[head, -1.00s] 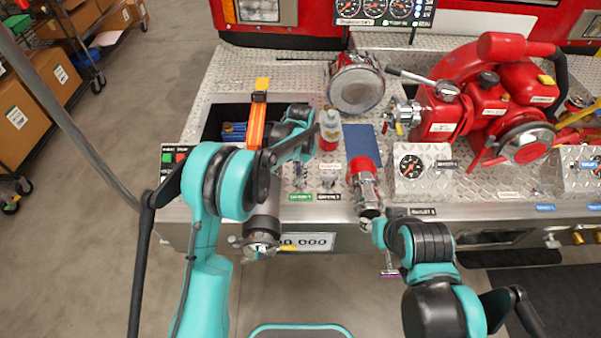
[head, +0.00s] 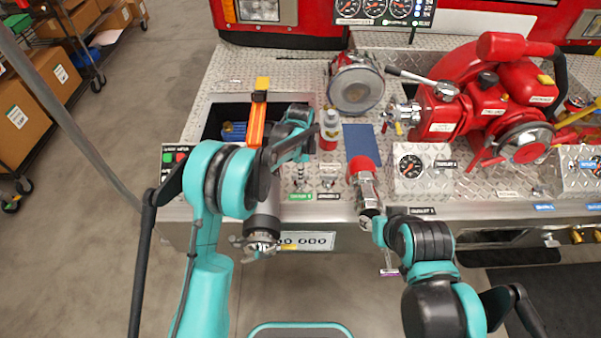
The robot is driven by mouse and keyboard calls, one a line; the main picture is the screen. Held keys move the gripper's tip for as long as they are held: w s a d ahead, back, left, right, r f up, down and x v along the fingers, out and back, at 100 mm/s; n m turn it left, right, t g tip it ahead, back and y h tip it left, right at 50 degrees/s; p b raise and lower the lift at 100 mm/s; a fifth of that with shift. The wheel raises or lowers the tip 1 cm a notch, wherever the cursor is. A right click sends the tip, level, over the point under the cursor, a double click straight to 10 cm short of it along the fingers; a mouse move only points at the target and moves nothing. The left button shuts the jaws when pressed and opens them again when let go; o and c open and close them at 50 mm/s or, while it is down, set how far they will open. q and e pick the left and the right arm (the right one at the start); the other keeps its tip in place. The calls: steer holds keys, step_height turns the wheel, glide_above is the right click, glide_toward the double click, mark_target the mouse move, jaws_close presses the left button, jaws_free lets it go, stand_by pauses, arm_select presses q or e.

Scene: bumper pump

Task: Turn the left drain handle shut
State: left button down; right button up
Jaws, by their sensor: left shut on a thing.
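The left drain handle (head: 299,181) is a small metal handle on the diamond-plate bumper deck, behind a green label. A second small handle (head: 328,181) stands to its right behind a dark label. My left gripper (head: 298,164) reaches over the deck from the left and points down at the left handle. It is shut on that handle; its fingertips are partly hidden by my wrist and too small to show in detail. My right arm is folded at the lower right, and its gripper does not show clearly.
A white bottle with a red base (head: 330,130) stands behind the handles. A red and chrome nozzle (head: 365,188) is to their right, near a gauge box (head: 409,172). The red pump (head: 490,100) fills the right. An open bin (head: 215,118) lies left.

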arm_select(q)
steer(key=shift+m, duration=0.3)
steer(key=c, duration=1.6)
jaws_free()
step_height(320, 180, up, 12)
